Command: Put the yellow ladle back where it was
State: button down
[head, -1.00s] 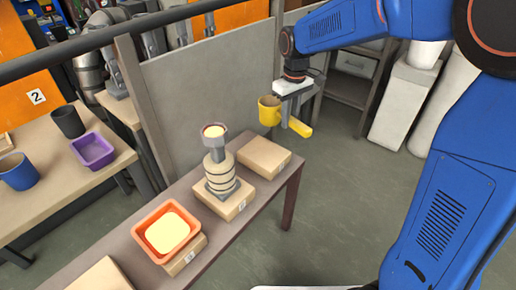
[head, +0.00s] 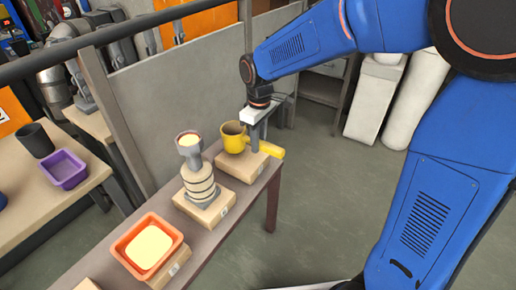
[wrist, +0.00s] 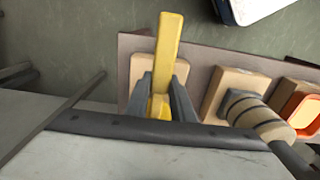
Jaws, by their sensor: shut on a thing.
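My gripper (head: 255,143) is shut on the handle of the yellow ladle (head: 234,138), at the far-right end of the table. The ladle's cup is level with its opening up, and its handle points right. In the head view the ladle overlaps the top of the rightmost tan block (head: 240,165); I cannot tell whether it touches it. In the wrist view the yellow handle (wrist: 168,45) runs up between my fingers (wrist: 163,103), over that same block (wrist: 142,68). The ladle's cup is mostly hidden there.
An orange tray (head: 123,243) with pale yellow contents is nearer. A grey panel (head: 180,100) stands behind the table (head: 222,240).

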jog(key=shift+f, duration=1.55)
jog(key=c, duration=1.5)
grip_release()
jog(key=shift+c, duration=0.2)
